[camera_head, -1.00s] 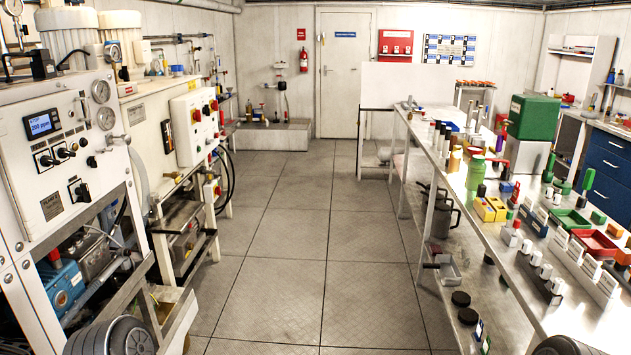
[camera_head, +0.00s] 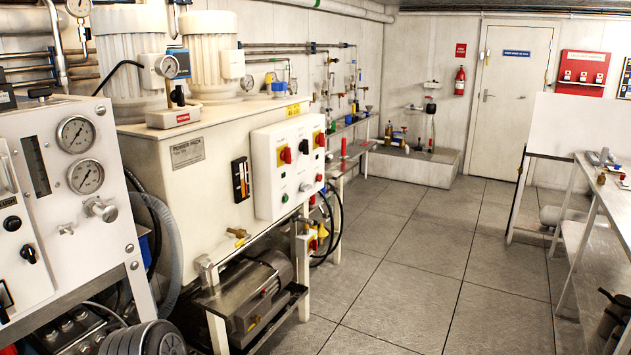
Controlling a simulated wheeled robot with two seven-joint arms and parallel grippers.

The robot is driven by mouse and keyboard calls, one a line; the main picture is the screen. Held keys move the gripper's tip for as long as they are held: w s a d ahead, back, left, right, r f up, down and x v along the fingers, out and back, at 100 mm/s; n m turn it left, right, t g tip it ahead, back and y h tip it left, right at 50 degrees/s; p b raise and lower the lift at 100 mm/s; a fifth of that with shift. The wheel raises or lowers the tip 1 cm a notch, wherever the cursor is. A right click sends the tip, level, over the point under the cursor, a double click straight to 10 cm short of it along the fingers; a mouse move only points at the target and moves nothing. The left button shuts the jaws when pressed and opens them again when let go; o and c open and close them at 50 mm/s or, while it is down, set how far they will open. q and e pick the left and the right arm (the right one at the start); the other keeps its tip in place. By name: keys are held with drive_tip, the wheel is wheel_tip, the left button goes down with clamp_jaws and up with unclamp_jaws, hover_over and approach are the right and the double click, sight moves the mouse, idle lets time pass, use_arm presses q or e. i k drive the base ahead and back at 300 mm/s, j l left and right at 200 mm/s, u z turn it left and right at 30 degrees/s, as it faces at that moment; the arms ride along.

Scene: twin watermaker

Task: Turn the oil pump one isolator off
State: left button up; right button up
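A white control box (camera_head: 267,192) is on the front of the cream oil power unit (camera_head: 190,178) at centre left. Two red rotary isolators on yellow plates are on its face, a nearer left one (camera_head: 285,155) and a farther right one (camera_head: 320,139). Their labels are too small to read, so I cannot tell which is pump one. Their exact handle positions are also unclear. Several small buttons and lamps sit below them. Neither of my grippers is in view.
A white gauge panel (camera_head: 75,190) stands close on the left. A motor (camera_head: 245,297) sits on a low frame under the power unit. Clear tiled floor (camera_head: 410,270) lies to the right, with a workbench (camera_head: 590,210) at the right edge.

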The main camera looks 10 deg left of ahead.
sight(286, 155)
drive_tip(key=i+l+u, duration=0.85)
drive_tip(key=i+l, duration=0.15)
drive_tip(key=i+l+u, duration=0.1)
drive_tip(key=i+l, duration=0.15)
drive_tip(key=l, duration=0.15)
drive_tip(key=i+l+u, duration=0.1)
drive_tip(key=i+l, duration=0.15)
drive_tip(key=l, duration=0.2)
drive_tip(key=i+l+u, duration=0.1)
drive_tip(key=i+l, duration=0.15)
drive_tip(key=l, duration=0.2)
drive_tip(key=i+l+u, duration=0.15)
drive_tip(key=l, duration=0.35)
drive_tip(key=i+l+u, duration=0.1)
drive_tip(key=i+l, duration=0.2)
drive_tip(key=l, duration=0.2)
drive_tip(key=i+l+u, duration=0.1)
drive_tip(key=l, duration=0.4)
drive_tip(key=i+l+u, duration=0.1)
drive_tip(key=l, duration=0.45)
drive_tip(key=i+l+u, duration=0.1)
drive_tip(key=i+l, duration=0.15)
drive_tip(key=l, duration=0.3)
